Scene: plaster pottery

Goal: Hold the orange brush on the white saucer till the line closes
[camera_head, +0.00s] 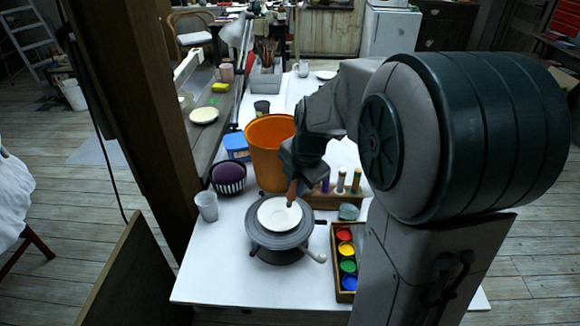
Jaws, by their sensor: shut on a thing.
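The white saucer (272,219) lies on a grey turning wheel (262,240) near the front of the white table. My gripper (294,178) is above the saucer's far right side, pointing down and shut on the orange brush (292,190). The brush stands nearly upright, its lower end at the saucer's upper right part. I cannot tell whether its tip touches the saucer. No painted line can be made out on the saucer at this size. My arm hides part of the table to the right.
A paint box (335,262) with red, yellow, green and blue pots lies right of the wheel. A large orange bucket (268,150) stands behind it. A grey cup (207,206) and a dark basket with a purple ball (229,173) stand left. The table's front left is clear.

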